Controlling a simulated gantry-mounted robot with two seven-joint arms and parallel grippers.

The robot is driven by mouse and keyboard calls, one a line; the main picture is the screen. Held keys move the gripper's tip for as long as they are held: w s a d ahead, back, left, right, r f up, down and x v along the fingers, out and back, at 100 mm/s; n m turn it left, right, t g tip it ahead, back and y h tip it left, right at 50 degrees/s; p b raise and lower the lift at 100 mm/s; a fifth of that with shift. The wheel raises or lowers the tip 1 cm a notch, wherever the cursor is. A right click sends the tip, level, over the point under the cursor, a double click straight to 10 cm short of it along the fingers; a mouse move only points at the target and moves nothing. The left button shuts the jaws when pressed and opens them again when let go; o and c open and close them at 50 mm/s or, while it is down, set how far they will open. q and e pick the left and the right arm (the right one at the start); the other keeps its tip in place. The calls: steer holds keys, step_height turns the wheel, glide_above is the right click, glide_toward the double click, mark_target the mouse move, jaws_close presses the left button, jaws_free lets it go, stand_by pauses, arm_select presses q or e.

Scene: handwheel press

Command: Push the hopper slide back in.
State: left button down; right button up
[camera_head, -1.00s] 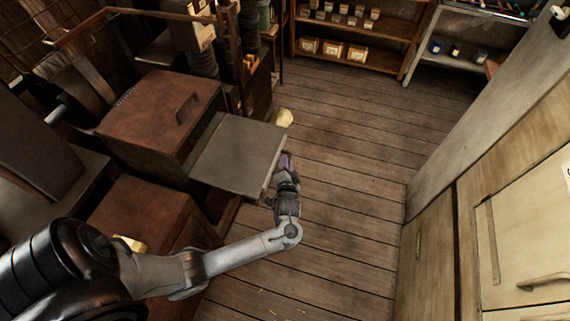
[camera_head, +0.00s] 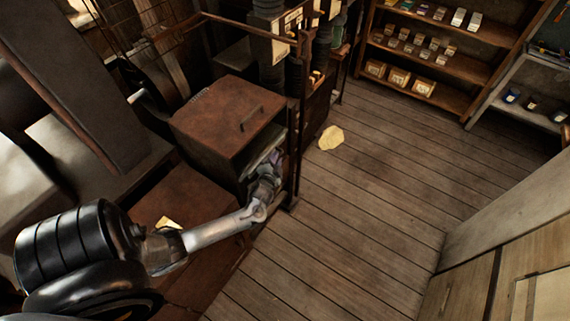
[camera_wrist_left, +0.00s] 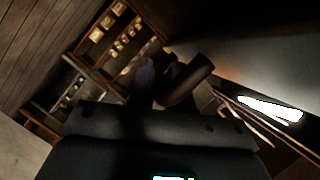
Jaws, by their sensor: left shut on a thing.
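The hopper slide (camera_head: 262,152) is a grey plate at the open front of the rusty brown box (camera_head: 228,115). Only its front part shows in the head view; most of it is inside the box. My left gripper (camera_head: 270,168) is at the slide's front edge, shut on it. In the left wrist view, my left gripper (camera_wrist_left: 163,82) is dark, with a purple fingertip beside a dark rounded bar. The exact contact is too dark to make out. My right gripper is not in view.
A post of the dark frame (camera_head: 294,150) stands close to the right of my gripper. A yellowish lump (camera_head: 331,138) lies on the plank floor (camera_head: 350,220), which is otherwise open. Shelves (camera_head: 440,60) with small boxes stand at the back.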

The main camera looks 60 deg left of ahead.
arm_select(q)
steer(key=shift+s+a, duration=0.1)
steer(key=shift+a, duration=0.05)
steer(key=c, duration=1.4)
jaws_free()
steer(key=shift+a, duration=0.1)
steer(key=shift+s+d+r, duration=0.15)
steer(key=shift+s+d, duration=0.2)
steer(key=shift+d, duration=0.1)
steer(key=v, duration=0.9)
steer(key=shift+s+d, duration=0.25)
steer(key=shift+s, duration=0.05)
